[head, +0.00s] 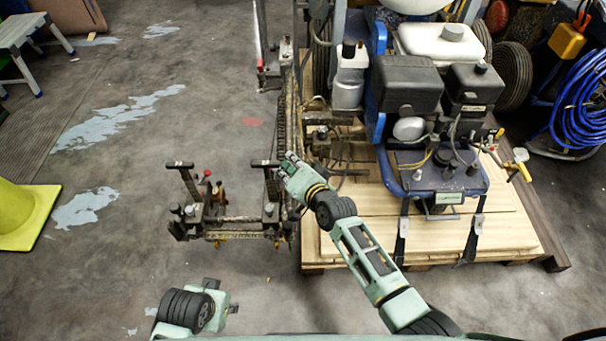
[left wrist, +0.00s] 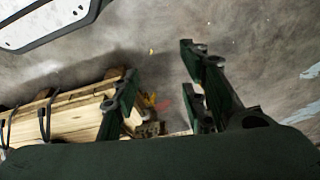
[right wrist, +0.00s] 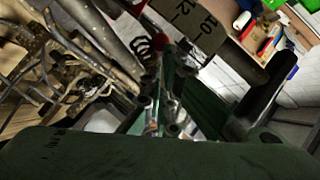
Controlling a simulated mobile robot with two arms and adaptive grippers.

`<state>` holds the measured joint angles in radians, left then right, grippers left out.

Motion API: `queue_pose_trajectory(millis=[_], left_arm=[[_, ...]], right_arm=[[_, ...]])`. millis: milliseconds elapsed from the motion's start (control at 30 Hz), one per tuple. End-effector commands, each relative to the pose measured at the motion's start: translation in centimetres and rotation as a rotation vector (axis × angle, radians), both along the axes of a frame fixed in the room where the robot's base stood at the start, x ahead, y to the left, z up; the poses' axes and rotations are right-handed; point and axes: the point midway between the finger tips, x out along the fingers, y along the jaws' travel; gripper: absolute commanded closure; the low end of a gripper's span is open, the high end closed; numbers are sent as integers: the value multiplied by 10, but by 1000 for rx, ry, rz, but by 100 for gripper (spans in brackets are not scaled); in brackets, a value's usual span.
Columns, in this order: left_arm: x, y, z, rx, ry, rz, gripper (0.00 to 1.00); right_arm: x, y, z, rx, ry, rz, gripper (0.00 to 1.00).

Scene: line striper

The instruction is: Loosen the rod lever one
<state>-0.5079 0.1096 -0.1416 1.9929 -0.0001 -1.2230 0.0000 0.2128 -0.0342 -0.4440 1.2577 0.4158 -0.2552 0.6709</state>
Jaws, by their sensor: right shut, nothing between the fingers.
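The striper's metal rod assembly (head: 230,220) stands low over the floor left of the pallet. It carries two black-topped upright handles, a left one (head: 180,165) and a right one (head: 265,163), and a small red-knobbed lever (head: 207,173). I cannot tell which part is rod lever one. My right gripper (head: 288,163) is shut and empty, close beside the right handle; contact is unclear. In the right wrist view its closed fingers (right wrist: 165,105) are near a red knob (right wrist: 139,5) and a black grip (right wrist: 262,95). My left gripper (left wrist: 162,85) is open and empty above the floor.
The blue striper machine (head: 430,180) sits strapped on a wooden pallet (head: 515,235) at the right. A yellow-green cone (head: 25,215) and a step stool (head: 28,35) are at the left. Blue hose (head: 585,95) hangs at the far right. The floor left of the rods is clear.

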Motion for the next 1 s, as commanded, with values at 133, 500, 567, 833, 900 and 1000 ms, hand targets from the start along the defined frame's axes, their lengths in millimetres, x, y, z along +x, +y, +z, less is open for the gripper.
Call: queue_pose_trajectory(millis=[133, 500, 567, 833, 900, 1000], left_arm=[[1, 0, -4, 0, -2, 0, 60], [3, 0, -11, 0, -3, -1, 60], [3, 0, -12, 0, -3, -1, 60], [-2, 0, -20, 1, 9, -2, 60], [-3, 0, -23, 0, 9, -2, 60], [-5, 0, -26, 1, 14, -2, 60]], right_arm=[[0, 0, 0, -6, 1, 0, 100], [0, 2, 1, -16, 2, 0, 100], [0, 2, 1, -18, 1, 0, 100], [0, 2, 1, -27, 1, 1, 100], [0, 2, 1, -30, 1, 0, 100], [0, 2, 1, -34, 1, 0, 100]])
